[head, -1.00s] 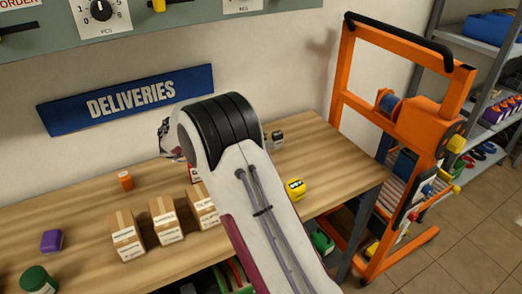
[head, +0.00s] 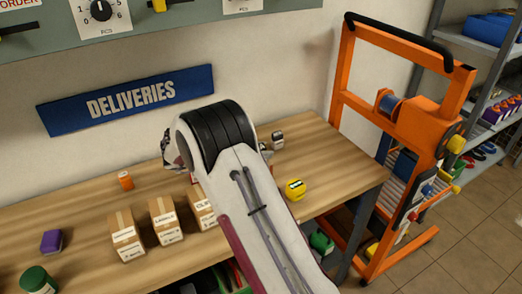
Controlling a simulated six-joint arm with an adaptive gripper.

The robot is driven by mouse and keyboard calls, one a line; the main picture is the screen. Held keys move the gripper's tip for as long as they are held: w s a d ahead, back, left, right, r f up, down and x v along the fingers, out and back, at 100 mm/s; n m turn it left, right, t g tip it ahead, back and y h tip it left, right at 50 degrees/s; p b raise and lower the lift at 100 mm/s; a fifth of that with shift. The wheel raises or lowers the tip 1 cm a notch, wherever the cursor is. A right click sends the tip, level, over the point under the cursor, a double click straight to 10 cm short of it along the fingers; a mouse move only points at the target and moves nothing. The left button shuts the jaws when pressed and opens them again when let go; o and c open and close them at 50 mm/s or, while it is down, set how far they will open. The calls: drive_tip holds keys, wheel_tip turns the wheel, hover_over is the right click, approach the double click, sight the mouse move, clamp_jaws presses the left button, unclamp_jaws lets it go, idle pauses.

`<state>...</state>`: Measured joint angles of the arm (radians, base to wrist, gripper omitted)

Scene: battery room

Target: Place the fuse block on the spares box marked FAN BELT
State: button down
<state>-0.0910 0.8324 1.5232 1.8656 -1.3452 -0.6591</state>
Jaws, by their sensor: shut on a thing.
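Three cardboard spares boxes stand in a row on the wooden bench: a left one (head: 125,235), a middle one (head: 166,221) and a right one (head: 202,208) partly covered by my arm. Their labels are too small to read surely, so I cannot tell which is marked FAN BELT. Only a small part of my gripper (head: 171,151) shows, left of the black arm joint, above the back of the bench. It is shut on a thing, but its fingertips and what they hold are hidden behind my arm. I cannot make out the fuse block.
The bench (head: 330,165) also holds a purple block (head: 51,241), a green-lidded jar (head: 37,281), an orange item (head: 125,180), a yellow item (head: 295,189) and a small grey item (head: 278,141). A blue DELIVERIES sign (head: 127,100) hangs behind. An orange trolley (head: 345,105) stands right.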

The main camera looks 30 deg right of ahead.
drive_tip(key=c, duration=1.8)
unclamp_jaws()
drive_tip(key=shift+f, duration=0.1)
drive_tip(key=shift+v, duration=6.05)
drive_tip(key=shift+w+d, duration=0.1)
drive_tip(key=shift+w, duration=0.05)
